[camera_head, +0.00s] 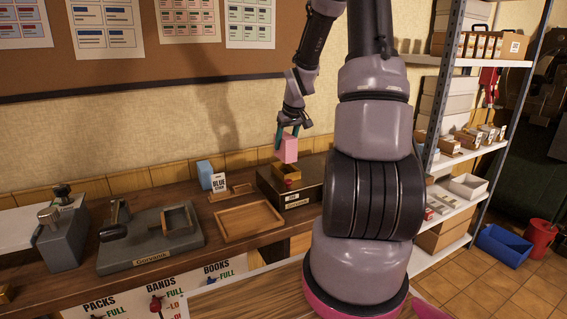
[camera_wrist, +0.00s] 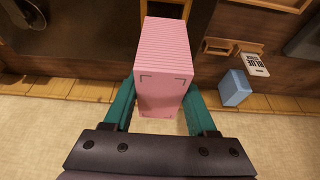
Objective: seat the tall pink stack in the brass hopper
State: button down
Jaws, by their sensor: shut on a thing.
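The tall pink stack (camera_head: 287,149) hangs upright from my gripper (camera_head: 289,131) in the head view. In the wrist view the pink stack (camera_wrist: 166,62), ribbed on its top part, lies between the two teal fingers of my gripper (camera_wrist: 164,90), which are shut on it. The brass hopper (camera_head: 287,180) sits on a dark box on the bench, just below the stack in the head view. A small gap seems to show between stack and hopper, but depth is hard to judge. In the wrist view the stack hides most of what is beyond it.
A blue block (camera_head: 205,174) and a white BLUE card (camera_head: 219,182) stand left of the hopper. A wooden tray (camera_head: 249,221) lies in front of them. A grey press base (camera_head: 150,240) is further left. A metal shelf (camera_head: 455,70) stands at the right.

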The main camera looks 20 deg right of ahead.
aim_at(290, 139)
jog(key=shift+f, duration=3.05)
jog(key=shift+f, duration=0.1)
jog(key=shift+c, duration=1)
grip_release()
jog(key=v, duration=1.2)
jog(key=shift+s+a, duration=0.1)
jog(key=s+a+r+m+t+y, duration=0.1)
jog(key=s+a+r+m, duration=0.1)
jog(key=s+a+r, duration=0.5)
jog(key=s+a+r+m+t+y, duration=0.1)
jog(key=s+a+r+m, duration=0.1)
jog(key=s+a+r, duration=0.6)
jog(key=s+r, duration=0.4)
jog(key=s, duration=0.3)
jog(key=shift+s+a+r+m+t, duration=0.2)
jog(key=shift+a+r+m+t, duration=0.1)
jog(key=shift+r, duration=0.1)
